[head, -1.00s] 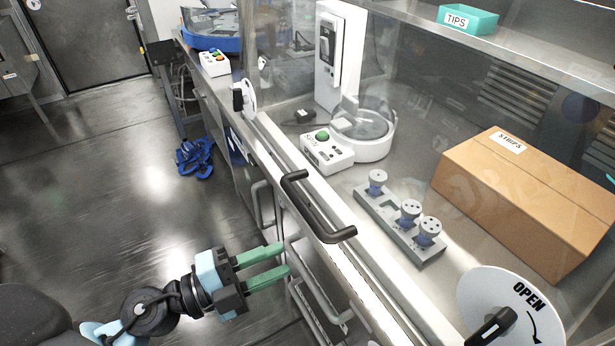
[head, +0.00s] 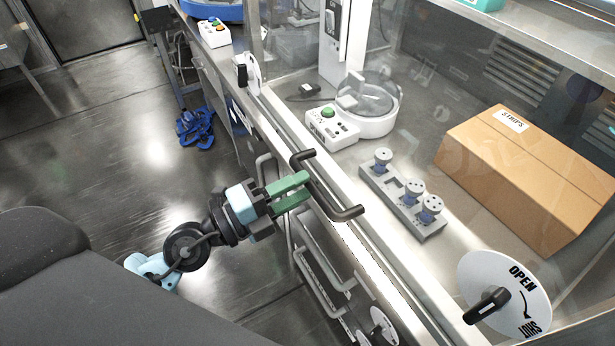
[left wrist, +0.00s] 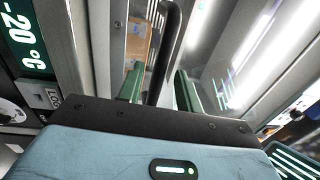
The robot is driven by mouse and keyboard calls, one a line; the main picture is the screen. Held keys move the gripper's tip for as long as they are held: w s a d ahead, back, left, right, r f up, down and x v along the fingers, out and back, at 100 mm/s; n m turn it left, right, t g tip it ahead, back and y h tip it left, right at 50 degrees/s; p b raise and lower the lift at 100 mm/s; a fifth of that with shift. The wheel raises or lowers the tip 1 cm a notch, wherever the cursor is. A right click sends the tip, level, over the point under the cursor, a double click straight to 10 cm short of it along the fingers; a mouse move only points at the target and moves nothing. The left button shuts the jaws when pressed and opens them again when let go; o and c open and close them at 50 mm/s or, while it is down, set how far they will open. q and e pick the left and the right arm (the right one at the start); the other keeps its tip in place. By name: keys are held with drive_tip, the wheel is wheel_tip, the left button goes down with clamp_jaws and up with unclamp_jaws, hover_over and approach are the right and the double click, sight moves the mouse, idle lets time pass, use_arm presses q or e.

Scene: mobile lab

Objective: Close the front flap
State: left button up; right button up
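The black bar handle (head: 326,188) sits on the metal front edge (head: 372,250) of the glass-sided cabinet, which I take to be part of the front flap. How far the flap itself stands open is hard to tell. My left gripper (head: 309,186) has green fingers and is at the handle, pointing right. In the left wrist view the handle (left wrist: 166,45) rises between the two parted fingers (left wrist: 160,88). The fingers are open, with gaps beside the bar; I cannot tell whether either touches it. My right gripper is not in view.
Inside are a STRIPS box (head: 520,180), a grey vial rack (head: 372,183) and a green-button device (head: 330,128). Blue straps (head: 195,127) lie on the floor.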

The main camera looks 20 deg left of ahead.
use_arm(q)
drive_tip(key=shift+x, duration=1.45)
clamp_jaws()
